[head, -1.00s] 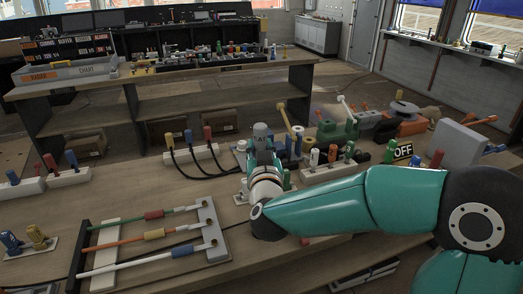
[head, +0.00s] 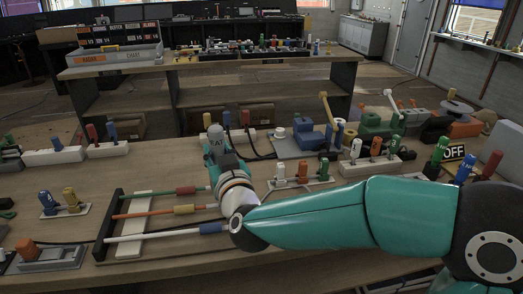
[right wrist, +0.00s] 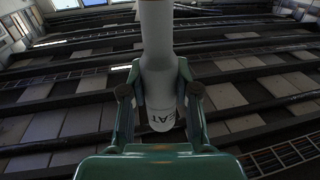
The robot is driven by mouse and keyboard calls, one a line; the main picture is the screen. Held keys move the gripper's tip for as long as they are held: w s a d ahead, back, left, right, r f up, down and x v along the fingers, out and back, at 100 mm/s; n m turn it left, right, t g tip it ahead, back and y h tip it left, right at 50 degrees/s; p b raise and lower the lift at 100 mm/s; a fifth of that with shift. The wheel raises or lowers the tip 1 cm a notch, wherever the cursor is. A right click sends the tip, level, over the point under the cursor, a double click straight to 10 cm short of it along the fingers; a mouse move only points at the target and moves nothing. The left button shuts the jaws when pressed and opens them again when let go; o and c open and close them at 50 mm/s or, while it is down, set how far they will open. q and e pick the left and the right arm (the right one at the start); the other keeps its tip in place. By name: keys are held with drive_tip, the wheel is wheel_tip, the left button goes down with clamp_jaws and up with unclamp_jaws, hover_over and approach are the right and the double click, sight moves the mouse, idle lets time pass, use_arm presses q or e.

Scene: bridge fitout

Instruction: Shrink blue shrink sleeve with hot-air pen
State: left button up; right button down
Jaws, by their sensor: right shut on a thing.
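The blue shrink sleeve (head: 211,228) sits on the white cable, the nearest of three cables on a rack (head: 104,226). My right gripper (head: 222,172) is above the right end of the rack, beyond the blue sleeve. It is shut on the hot-air pen (head: 216,138), a grey body with partly visible lettering. In the right wrist view the pen (right wrist: 158,70) stands between both fingers, its end lettering partly readable. The pen's nozzle is hidden in the head view. My forearm covers the rack's right end. My left gripper is out of view.
A red sleeve (head: 186,190) and a yellow sleeve (head: 184,210) sit on the other cables. A block with coloured pegs (head: 302,172) stands right of the gripper. Two pegs on a plate (head: 70,196) stand left of the rack. Bench behind the rack is partly clear.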

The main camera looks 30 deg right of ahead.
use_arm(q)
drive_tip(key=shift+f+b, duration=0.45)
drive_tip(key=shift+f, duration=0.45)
use_arm(e)
drive_tip(key=shift+n+y, duration=0.4)
drive_tip(key=shift+y, duration=0.2)
drive_tip(key=a, duration=0.3)
drive_tip(key=a+f, duration=0.1)
drive_tip(key=shift+s+a, duration=0.2)
drive_tip(key=shift+s, duration=0.15)
use_arm(q)
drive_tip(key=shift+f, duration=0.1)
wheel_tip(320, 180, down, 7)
drive_tip(key=b, duration=0.7)
use_arm(e)
wheel_tip(320, 180, down, 7)
drive_tip(key=shift+f, duration=0.2)
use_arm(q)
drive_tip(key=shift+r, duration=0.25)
use_arm(e)
drive_tip(key=shift+r, duration=0.15)
use_arm(q)
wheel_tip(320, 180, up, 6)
drive_tip(key=p, duration=0.6)
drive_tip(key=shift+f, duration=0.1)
use_arm(e)
wheel_tip(320, 180, up, 7)
